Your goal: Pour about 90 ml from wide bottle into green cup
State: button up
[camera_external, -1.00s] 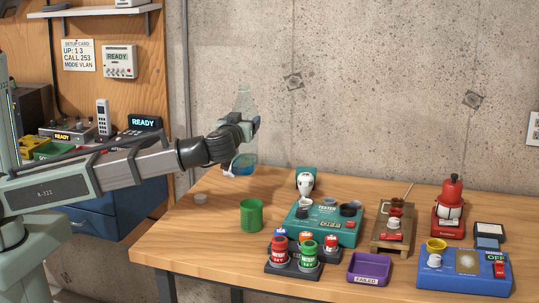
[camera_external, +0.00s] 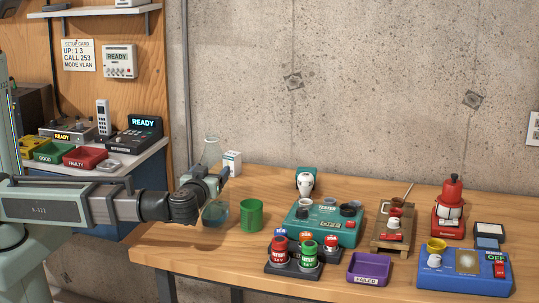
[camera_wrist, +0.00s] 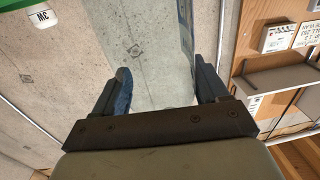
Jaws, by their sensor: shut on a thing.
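The wide bottle (camera_external: 215,213) is clear, with blue-green liquid in its bottom. In the external view it is about upright, its base at or just above the table; I cannot tell if it touches. My gripper (camera_external: 222,176) is shut on its upper part and hides some of it. In the wrist view the clear bottle (camera_wrist: 160,50) fills the space between the fingers of my gripper (camera_wrist: 163,85). The green cup (camera_external: 251,214) stands upright on the table, just right of the bottle and apart from the gripper.
A white box (camera_external: 232,163) stands behind the gripper. Right of the cup are a teal tester (camera_external: 325,225), a dark tray of batteries (camera_external: 295,260), a purple bin (camera_external: 368,268) and a wooden stand (camera_external: 392,235). The table's front left (camera_external: 185,255) is clear.

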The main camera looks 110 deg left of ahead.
jog(key=shift+r+m, duration=0.1)
jog(key=shift+m, duration=0.9)
jog(key=f+m, duration=0.2)
jog(key=m, duration=0.2)
jog(key=s+f+m, duration=0.1)
jog(key=f+m, duration=0.2)
jog(key=m, duration=0.1)
jog(key=f+m, duration=0.2)
jog(key=m, duration=0.2)
jog(key=shift+s+f+m, duration=0.15)
jog(key=shift+f+m, duration=0.15)
jog(key=shift+w+r+m, duration=0.25)
jog(key=shift+w+m, duration=0.1)
jog(key=shift+m, duration=0.45)
jog(key=shift+r+m, duration=0.5)
jog(key=shift+w+r+m, duration=0.15)
jog(key=shift+r+m, duration=0.75)
jog(key=shift+m, duration=0.1)
dwell(0.4)
jog(key=shift+s+r, duration=0.15)
jog(key=shift+s, duration=0.45)
dwell(0.4)
